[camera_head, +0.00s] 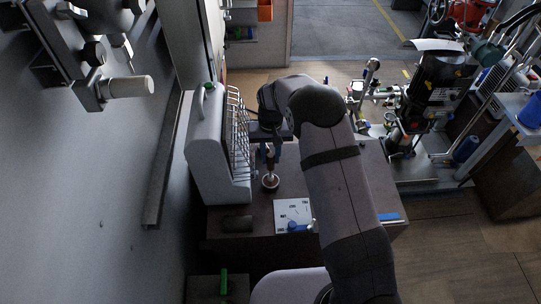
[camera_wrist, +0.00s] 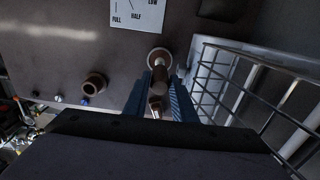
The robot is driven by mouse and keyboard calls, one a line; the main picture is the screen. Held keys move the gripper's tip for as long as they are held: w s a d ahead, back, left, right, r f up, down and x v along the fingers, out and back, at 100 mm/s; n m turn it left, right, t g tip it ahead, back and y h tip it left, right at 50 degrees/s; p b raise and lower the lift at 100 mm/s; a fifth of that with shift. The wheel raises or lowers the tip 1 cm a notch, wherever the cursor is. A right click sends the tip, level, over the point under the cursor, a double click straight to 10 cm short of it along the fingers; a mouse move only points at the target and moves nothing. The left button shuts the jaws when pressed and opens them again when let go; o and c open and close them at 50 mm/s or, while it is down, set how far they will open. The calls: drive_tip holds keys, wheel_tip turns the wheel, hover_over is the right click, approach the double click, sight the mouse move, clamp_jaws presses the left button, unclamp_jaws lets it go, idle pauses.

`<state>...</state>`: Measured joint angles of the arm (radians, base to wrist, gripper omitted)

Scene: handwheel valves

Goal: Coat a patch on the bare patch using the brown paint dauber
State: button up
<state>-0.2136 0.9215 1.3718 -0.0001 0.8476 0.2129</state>
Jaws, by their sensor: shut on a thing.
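My gripper (camera_head: 268,150) is shut on the upright handle of the brown dauber (camera_head: 270,166). In the wrist view, my two blue fingers (camera_wrist: 161,98) close around the brown dauber (camera_wrist: 157,78). Its lower end meets a round, pale-rimmed piece (camera_head: 270,181); I cannot tell whether this is a dish or the dauber's own head. A dark rectangle (camera_head: 237,224) lies on the brown bench top at the front left, and its edge shows in the wrist view (camera_wrist: 222,8). It may be the bare patch. The dauber is apart from it.
A grey cabinet (camera_head: 205,150) with a wire rack (camera_head: 238,135) stands close left of my gripper. A white sheet (camera_head: 293,213) marked FULL, HALF and LOW lies on the bench, with a blue item on it. A brown ring-shaped cup (camera_wrist: 95,82) stands nearby in the wrist view.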

drive_tip(key=shift+f+b, duration=0.3)
drive_tip(key=shift+f, duration=0.25)
idle(1.6)
drive_tip(key=shift+r+p, duration=2.5)
drive_tip(key=shift+r, duration=1.05)
